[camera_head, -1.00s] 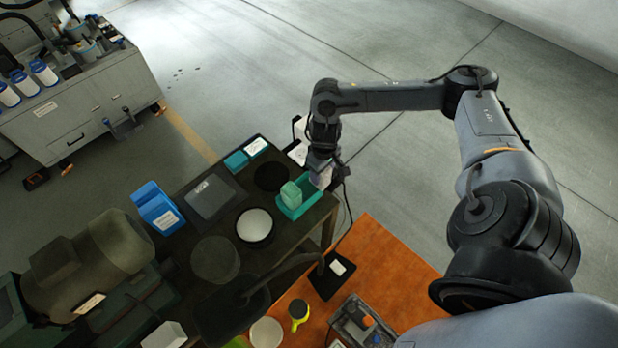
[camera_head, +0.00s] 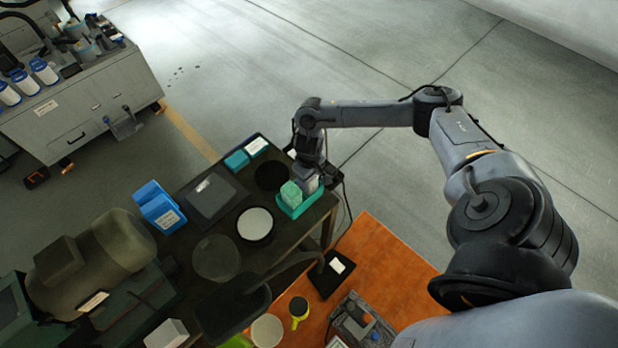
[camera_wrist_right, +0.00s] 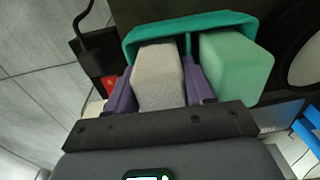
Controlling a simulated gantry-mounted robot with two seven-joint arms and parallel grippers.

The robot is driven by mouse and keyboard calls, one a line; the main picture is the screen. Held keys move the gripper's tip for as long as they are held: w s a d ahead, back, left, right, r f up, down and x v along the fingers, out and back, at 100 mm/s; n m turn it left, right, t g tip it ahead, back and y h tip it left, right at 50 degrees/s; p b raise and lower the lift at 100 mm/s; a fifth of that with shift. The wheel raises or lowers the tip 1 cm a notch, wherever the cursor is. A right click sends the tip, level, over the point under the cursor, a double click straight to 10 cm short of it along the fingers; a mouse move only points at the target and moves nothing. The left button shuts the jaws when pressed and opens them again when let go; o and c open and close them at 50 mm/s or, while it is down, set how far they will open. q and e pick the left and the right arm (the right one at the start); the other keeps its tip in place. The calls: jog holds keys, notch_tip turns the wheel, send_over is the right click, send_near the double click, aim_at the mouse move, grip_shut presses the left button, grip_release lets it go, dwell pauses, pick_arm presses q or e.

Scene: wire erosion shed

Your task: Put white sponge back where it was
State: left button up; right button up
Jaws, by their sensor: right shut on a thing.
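The white sponge (camera_wrist_right: 158,78), a pale grey-white block, is between the purple fingers of my right gripper (camera_wrist_right: 160,90) in the right wrist view. The gripper is shut on it. The sponge is at the left compartment of the teal tray (camera_wrist_right: 190,24), left of the divider. I cannot tell whether it touches the tray floor. A green sponge (camera_wrist_right: 235,65) sits in the compartment beside it. In the head view, my right gripper (camera_head: 309,181) is at the tray (camera_head: 304,208), near the green sponge (camera_head: 290,194). My left gripper is not in view.
The tray stands near the dark table's right edge. A black disc (camera_head: 271,176), a white disc (camera_head: 255,224) and a small teal box (camera_head: 237,160) are close by. An orange surface (camera_head: 385,262) with tools lies in front. Open floor is beyond.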

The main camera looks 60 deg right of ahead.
jog(key=o, duration=0.6)
jog(key=shift+f, duration=0.1)
jog(key=shift+o, duration=0.6)
